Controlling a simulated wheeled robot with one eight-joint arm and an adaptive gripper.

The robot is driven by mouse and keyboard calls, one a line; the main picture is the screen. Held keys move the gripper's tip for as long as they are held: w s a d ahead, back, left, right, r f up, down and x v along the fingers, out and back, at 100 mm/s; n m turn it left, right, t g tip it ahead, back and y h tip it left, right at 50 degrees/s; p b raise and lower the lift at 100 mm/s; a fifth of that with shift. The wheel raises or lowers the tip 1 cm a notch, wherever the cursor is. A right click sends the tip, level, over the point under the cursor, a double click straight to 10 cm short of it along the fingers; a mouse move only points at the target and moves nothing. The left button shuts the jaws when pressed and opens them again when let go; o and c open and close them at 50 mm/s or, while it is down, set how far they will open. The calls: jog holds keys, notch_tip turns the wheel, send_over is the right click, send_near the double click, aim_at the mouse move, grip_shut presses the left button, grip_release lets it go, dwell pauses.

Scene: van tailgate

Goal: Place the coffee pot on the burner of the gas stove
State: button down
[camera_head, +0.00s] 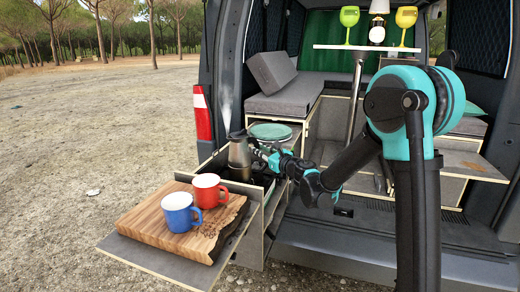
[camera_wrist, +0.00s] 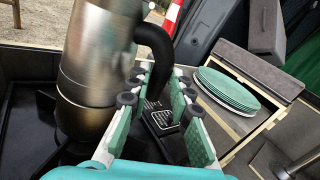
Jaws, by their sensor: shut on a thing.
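The silver metal coffee pot (camera_head: 239,152) stands upright over the dark gas stove in the van's pull-out drawer, with faint steam above it. In the wrist view the pot (camera_wrist: 98,62) fills the upper left. Its black handle (camera_wrist: 158,48) runs down between the green fingers of my gripper (camera_wrist: 160,82). My gripper (camera_head: 266,151) reaches in from the right and is shut on the handle. The black stove top (camera_wrist: 22,105) shows at the left of the wrist view. The pot hides the burner, and I cannot tell whether its base touches it.
A red mug (camera_head: 207,190) and a blue mug (camera_head: 179,212) stand on a wooden board (camera_head: 150,222) in front of the stove. Stacked green plates (camera_head: 270,131) lie behind the pot.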

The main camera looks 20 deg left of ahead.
jog(key=c, duration=1.4)
grip_release()
jog(key=shift+s+a+f, duration=0.1)
jog(key=shift+a+f, duration=0.05)
jog(key=shift+o, duration=0.2)
jog(key=shift+r, duration=0.5)
jog(key=v, duration=1.2)
